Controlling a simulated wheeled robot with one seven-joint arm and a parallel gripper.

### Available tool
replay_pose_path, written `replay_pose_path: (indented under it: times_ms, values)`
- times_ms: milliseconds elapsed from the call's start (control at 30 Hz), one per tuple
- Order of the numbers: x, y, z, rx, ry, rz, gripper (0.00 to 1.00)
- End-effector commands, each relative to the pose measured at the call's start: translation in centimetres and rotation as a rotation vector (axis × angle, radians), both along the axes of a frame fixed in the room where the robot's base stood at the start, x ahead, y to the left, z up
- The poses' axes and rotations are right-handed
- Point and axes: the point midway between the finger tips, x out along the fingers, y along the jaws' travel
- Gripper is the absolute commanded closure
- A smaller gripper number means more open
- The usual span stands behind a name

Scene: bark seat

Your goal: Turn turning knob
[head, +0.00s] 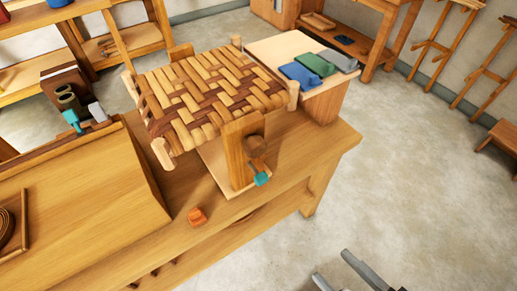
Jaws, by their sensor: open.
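The woven bark seat (205,92) is held above the workbench by a wooden post (236,155). On the front of this post is a round dark brown knob (256,146), with a short lever below it ending in a teal tip (261,179). The lever hangs downward. Which of these parts is the turning knob is not certain. My gripper (332,266) shows only partly at the bottom edge, right of centre. Its two grey fingers are apart with nothing between them. It is well away from the knob and not touching it.
Blue, green and grey folded items (314,63) lie behind the seat. Shelves and racks line the walls. The floor (420,170) at right is clear.

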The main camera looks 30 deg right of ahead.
Motion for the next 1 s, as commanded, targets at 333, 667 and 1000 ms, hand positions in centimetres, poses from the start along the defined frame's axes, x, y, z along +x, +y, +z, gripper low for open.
replay_pose_path:
  times_ms: [333, 667, 1000]
  values:
    - [0.0, 0.0, 0.0, 0.0, 0.0, 0.0, 0.47]
    - [5.4, -0.5, 2.4, 0.034, -0.148, -0.038, 0.33]
    - [16.6, -1.4, 5.3, 0.08, -0.316, -0.071, 0.33]
